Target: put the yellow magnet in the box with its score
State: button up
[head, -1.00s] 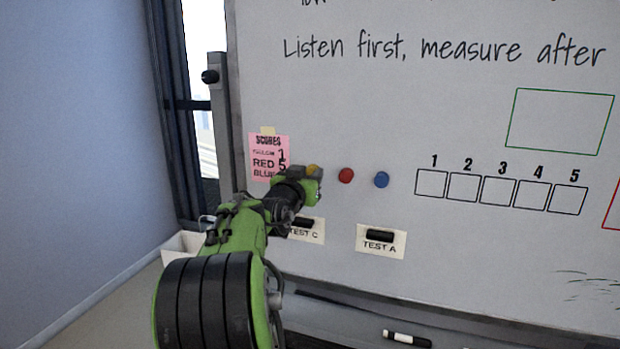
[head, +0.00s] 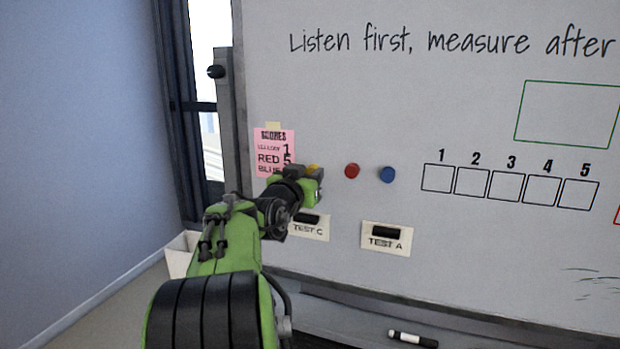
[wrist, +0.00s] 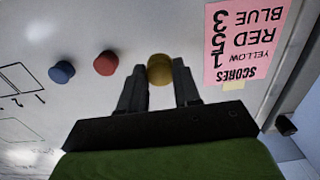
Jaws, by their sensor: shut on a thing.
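The yellow magnet (wrist: 160,69) is on the whiteboard between the two fingers of my gripper (wrist: 160,84) in the wrist view. My gripper is shut on it. In the head view the yellow magnet (head: 314,169) shows only as a sliver behind my gripper (head: 312,180). The pink score note (head: 273,151) lists yellow 1, red 5 and, in the wrist view, blue 3. A row of numbered boxes, 1 to 5, is drawn on the board to the right; box 1 (head: 437,178) is the leftmost and is empty.
A red magnet (head: 352,171) and a blue magnet (head: 387,175) sit right of my gripper. Cards marked TEST C (head: 308,229) and TEST A (head: 386,242) hang below. A marker (head: 412,339) lies on the ledge. The board between blue magnet and boxes is clear.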

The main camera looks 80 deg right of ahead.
jog(key=shift+w+a+b, duration=0.1)
jog(key=shift+a+b, duration=0.75)
jog(key=shift+a, duration=0.6)
